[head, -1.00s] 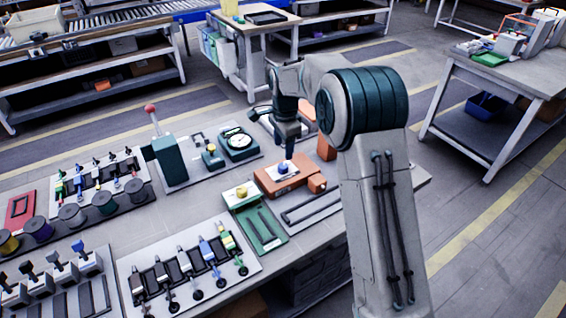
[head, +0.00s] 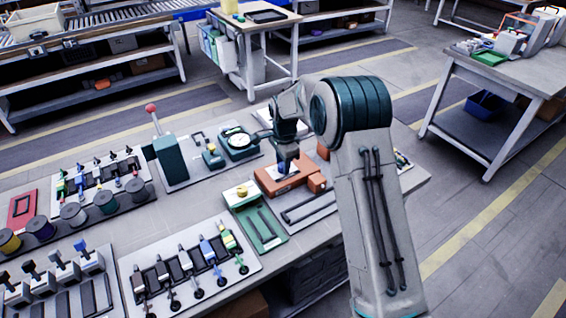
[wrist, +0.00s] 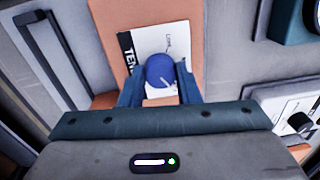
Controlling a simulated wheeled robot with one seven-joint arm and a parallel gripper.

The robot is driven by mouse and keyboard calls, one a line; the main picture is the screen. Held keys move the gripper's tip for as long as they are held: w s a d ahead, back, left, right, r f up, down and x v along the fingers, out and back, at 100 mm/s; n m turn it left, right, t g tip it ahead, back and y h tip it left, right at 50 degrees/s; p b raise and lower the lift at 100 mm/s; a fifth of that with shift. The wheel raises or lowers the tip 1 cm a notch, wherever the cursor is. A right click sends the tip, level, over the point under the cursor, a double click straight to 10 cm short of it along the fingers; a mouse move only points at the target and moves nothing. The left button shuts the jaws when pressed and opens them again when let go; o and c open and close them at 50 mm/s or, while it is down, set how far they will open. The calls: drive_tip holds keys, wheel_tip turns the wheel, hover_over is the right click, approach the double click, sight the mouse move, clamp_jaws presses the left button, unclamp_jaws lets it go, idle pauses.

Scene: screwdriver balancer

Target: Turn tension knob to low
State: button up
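The tension knob (wrist: 160,71) is a round blue knob on a white printed label (wrist: 138,47). The label is on an orange block (wrist: 108,14), and only part of its lettering shows. In the wrist view my gripper (wrist: 161,84) has one blue finger on each side of the knob. The fingers are very close to its sides. I cannot tell whether they press on it. In the head view my gripper (head: 285,167) points down over the orange block (head: 268,178) and hides the knob. The knob's pointer setting is not readable.
A green plate with a yellow knob (head: 243,193) sits left of the orange block. A smaller orange block (head: 317,183) is close on its right. A round dial (head: 238,141) and a tall green box with a red-topped lever (head: 171,158) stand behind to the left.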

drive_tip(key=shift+n, duration=0.4)
drive_tip(key=n+b, duration=0.1)
drive_tip(key=n, duration=0.4)
drive_tip(key=shift+w+n+b, duration=0.1)
drive_tip(key=shift+n+b, duration=0.25)
drive_tip(key=shift+n, duration=0.05)
drive_tip(key=n, duration=0.3)
drive_tip(key=shift+n, duration=0.3)
drive_tip(key=n, duration=0.3)
drive_tip(key=shift+r+n+g, duration=0.1)
drive_tip(key=shift+n+g, duration=0.2)
drive_tip(key=n, duration=1)
drive_tip(key=shift+w+a, duration=0.1)
drive_tip(key=o, duration=1)
drive_tip(key=shift+g, duration=0.3)
